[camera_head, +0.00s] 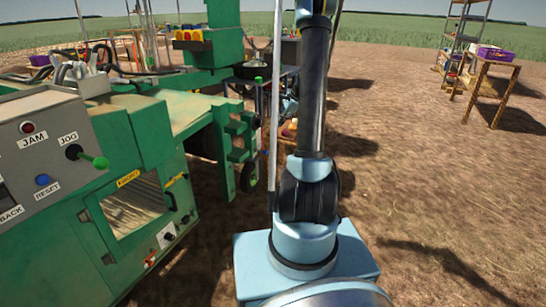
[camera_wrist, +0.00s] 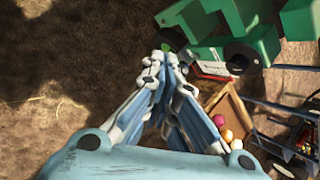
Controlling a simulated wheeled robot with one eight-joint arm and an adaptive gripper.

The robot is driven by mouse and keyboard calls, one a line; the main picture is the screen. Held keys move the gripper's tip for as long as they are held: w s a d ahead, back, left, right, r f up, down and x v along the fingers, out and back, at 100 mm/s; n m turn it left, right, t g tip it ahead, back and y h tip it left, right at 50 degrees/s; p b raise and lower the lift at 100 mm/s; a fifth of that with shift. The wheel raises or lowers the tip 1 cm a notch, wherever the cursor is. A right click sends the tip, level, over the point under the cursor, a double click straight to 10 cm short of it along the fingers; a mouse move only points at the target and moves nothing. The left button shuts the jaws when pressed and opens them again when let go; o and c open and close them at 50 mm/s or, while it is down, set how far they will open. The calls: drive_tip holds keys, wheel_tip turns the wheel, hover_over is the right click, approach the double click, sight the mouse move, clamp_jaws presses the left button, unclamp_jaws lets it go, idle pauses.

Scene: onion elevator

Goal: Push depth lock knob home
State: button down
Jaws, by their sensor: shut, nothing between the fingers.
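My gripper (camera_wrist: 166,58) shows in the wrist view with its fingers together and nothing between them. It hangs over bare soil, left of green machine parts (camera_wrist: 228,48), apart from them as far as I can tell. In the head view my arm rises in the middle and the gripper is out of sight. The green machine (camera_head: 150,140) stands at the left. I cannot pick out the depth lock knob for certain. A small white plate with a dark knob (camera_head: 166,235) and a red handle (camera_head: 150,260) sit low on the machine's side.
A control box (camera_head: 42,150) carries JAM, JOG and RESET controls. A wooden crate (camera_wrist: 232,104) with several onions lies right of my gripper in the wrist view, beside a metal frame (camera_wrist: 285,140). A wooden table (camera_head: 490,68) stands far right. Soil right of my arm is open.

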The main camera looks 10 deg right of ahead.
sight(267, 152)
drive_tip(key=w+d+f+m, duration=0.2)
drive_tip(key=w+d+f, duration=0.1)
drive_tip(key=f, duration=0.4)
drive_tip(key=w+d+f+m+t+y, duration=0.1)
drive_tip(key=w+d+f+m, duration=0.2)
drive_tip(key=w+f, duration=0.2)
drive_tip(key=w+d+f+m+y, duration=0.1)
drive_tip(key=w+d+f+m, duration=0.2)
drive_tip(key=f, duration=0.7)
drive_tip(key=shift+w+d+f+t, duration=0.3)
drive_tip(key=shift+w+d+f, duration=0.1)
drive_tip(key=shift+w, duration=0.6)
drive_tip(key=w+a+r+x, duration=0.1)
drive_tip(key=a+r+x, duration=0.1)
drive_tip(key=x, duration=1)
drive_tip(key=shift+w+a+f, duration=0.2)
drive_tip(key=shift+w, duration=0.15)
drive_tip(key=shift+w+a, duration=0.5)
drive_tip(key=shift+a, duration=0.25)
drive_tip(key=shift+w+a, duration=0.55)
drive_tip(key=shift+a, duration=0.2)
